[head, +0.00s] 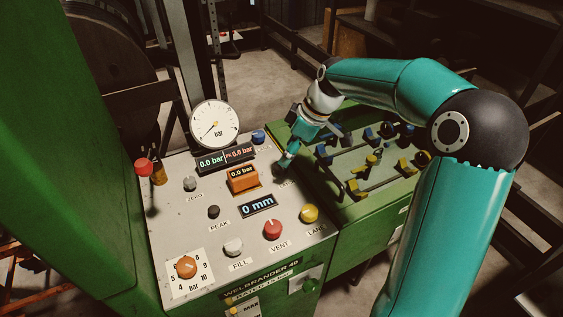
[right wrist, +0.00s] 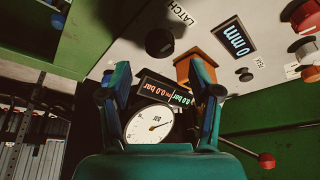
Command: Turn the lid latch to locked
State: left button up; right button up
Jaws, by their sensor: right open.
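The latch knob (right wrist: 160,42) is a round dark knob on the grey panel, next to a white label reading LATCH (right wrist: 183,12) in the right wrist view. My right gripper (right wrist: 162,78) is open and empty, its two teal fingers spread apart, with the knob beyond the gap between the fingertips. Which way the latch is turned cannot be told. My left gripper is not in view.
The grey panel (head: 215,210) carries a dial gauge (head: 214,124), an orange box (head: 243,178), a 0 mm display (head: 259,207), a red knob (head: 273,229) and a yellow knob (head: 310,213). A green-edged tray (head: 352,217) with several blue, yellow and black parts stands to the right.

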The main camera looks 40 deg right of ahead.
aim_at(281, 169)
jog(key=shift+x, duration=2.75)
jog(key=c, duration=1.1)
